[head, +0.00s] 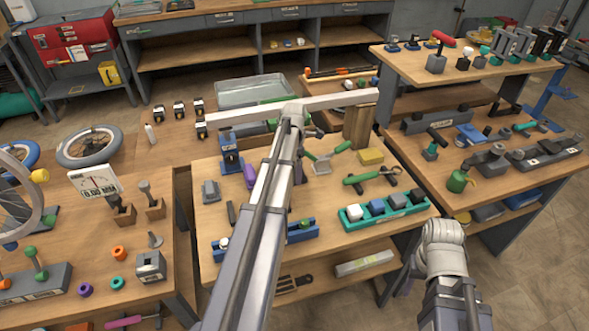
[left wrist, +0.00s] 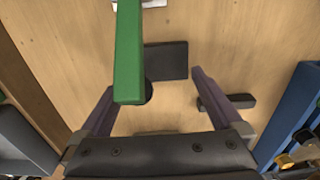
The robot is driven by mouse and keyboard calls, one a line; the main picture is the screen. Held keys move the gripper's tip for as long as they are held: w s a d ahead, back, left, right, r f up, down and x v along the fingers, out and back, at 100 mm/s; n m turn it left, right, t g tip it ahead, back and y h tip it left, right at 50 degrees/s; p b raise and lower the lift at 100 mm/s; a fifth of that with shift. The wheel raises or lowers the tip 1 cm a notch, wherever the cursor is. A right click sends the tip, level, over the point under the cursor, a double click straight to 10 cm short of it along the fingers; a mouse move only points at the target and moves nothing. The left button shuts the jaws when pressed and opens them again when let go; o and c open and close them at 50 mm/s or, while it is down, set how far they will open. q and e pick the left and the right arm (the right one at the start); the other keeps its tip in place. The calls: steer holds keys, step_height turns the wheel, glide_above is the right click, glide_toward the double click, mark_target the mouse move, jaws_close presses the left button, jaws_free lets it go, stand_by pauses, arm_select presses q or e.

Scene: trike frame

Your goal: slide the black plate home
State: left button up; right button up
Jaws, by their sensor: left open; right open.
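A flat, square black plate (left wrist: 166,60) lies on the wooden bench top in the left wrist view. My left gripper (left wrist: 152,80) is open above the bench, with its fingers wide apart and the plate's near edge seen in the gap between them. A green bar (left wrist: 128,50) stands up close to the camera, left of the plate and partly over it, with a dark round part at its foot. In the head view my left arm hides the plate and the left gripper. My right arm is folded low at the lower right; its gripper is mostly hidden there and holds nothing visible.
A small dark bar (left wrist: 228,103) lies beside the right finger. A blue part (left wrist: 295,110) stands at the right edge. In the head view, a teal tray (head: 385,215) with several blocks and green-handled pliers (head: 370,178) lie right of my left arm. A pale beam (head: 340,101) spans the bench's back.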

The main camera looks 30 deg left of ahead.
arm_select(q)
step_height(320, 180, up, 7)
steer(key=p, duration=0.6)
steer(key=shift+f, duration=0.2)
steer(key=shift+f, duration=0.1)
